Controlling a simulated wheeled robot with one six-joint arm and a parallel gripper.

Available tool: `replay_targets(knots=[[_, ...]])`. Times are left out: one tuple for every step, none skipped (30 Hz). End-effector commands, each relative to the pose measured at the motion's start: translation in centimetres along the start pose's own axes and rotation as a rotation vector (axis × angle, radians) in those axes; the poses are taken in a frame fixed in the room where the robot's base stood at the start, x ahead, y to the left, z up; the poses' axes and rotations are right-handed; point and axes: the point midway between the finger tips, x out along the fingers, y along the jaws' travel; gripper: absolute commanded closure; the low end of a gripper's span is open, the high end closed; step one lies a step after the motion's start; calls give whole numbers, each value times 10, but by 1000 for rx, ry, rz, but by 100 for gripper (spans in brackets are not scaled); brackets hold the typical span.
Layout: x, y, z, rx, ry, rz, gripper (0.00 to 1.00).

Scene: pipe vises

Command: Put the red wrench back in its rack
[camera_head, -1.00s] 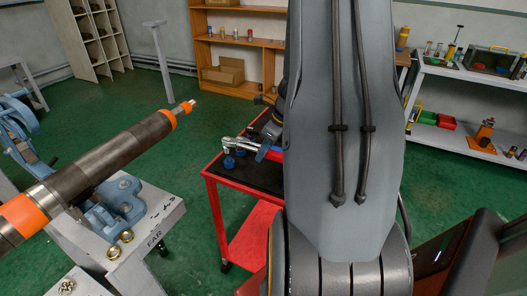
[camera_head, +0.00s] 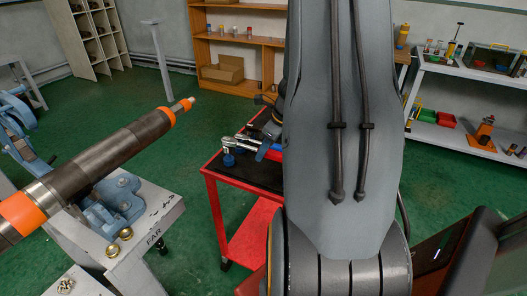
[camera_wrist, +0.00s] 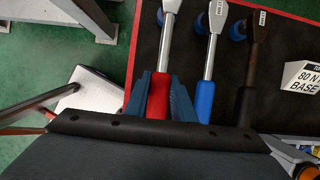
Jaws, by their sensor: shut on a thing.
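The red wrench has a silver shaft and a red handle (camera_wrist: 158,92). In the wrist view my gripper (camera_wrist: 164,90) is shut on that handle, with a blue finger on each side. The wrench's silver head (camera_wrist: 171,5) is at the top edge, beside a blue holder (camera_wrist: 160,17). A blue-handled wrench (camera_wrist: 206,95) and a dark-handled wrench (camera_wrist: 252,65) lie parallel to its right. In the head view the red handle (camera_head: 273,155) shows beside my arm, its head above a blue holder (camera_head: 229,160). I cannot tell whether the wrench rests in the rack.
The wrenches are over a red cart (camera_head: 212,190) with a black top. A pipe (camera_head: 110,155) in blue vises stands at the left. My arm hides much of the cart.

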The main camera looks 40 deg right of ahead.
Motion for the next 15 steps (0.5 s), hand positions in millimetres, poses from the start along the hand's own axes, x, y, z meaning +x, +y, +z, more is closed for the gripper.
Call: replay_targets(knots=[[0, 0, 1, 0, -1, -1, 100], [0, 0, 1, 0, -1, -1, 100], [0, 0, 1, 0, -1, -1, 100], [0, 0, 0, 0, -1, -1, 100], [0, 0, 0, 0, -1, -1, 100], [0, 0, 0, 0, -1, -1, 100], [0, 0, 0, 0, -1, -1, 100], [0, 0, 0, 0, -1, -1, 100], [1, 0, 0, 0, -1, -1, 100], [1, 0, 0, 0, -1, -1, 100], [1, 0, 0, 0, -1, -1, 100], [2, 0, 0, 0, -1, -1, 100], [2, 0, 0, 0, -1, -1, 100], [3, 0, -1, 0, -1, -1, 100], [3, 0, -1, 0, -1, -1, 100]])
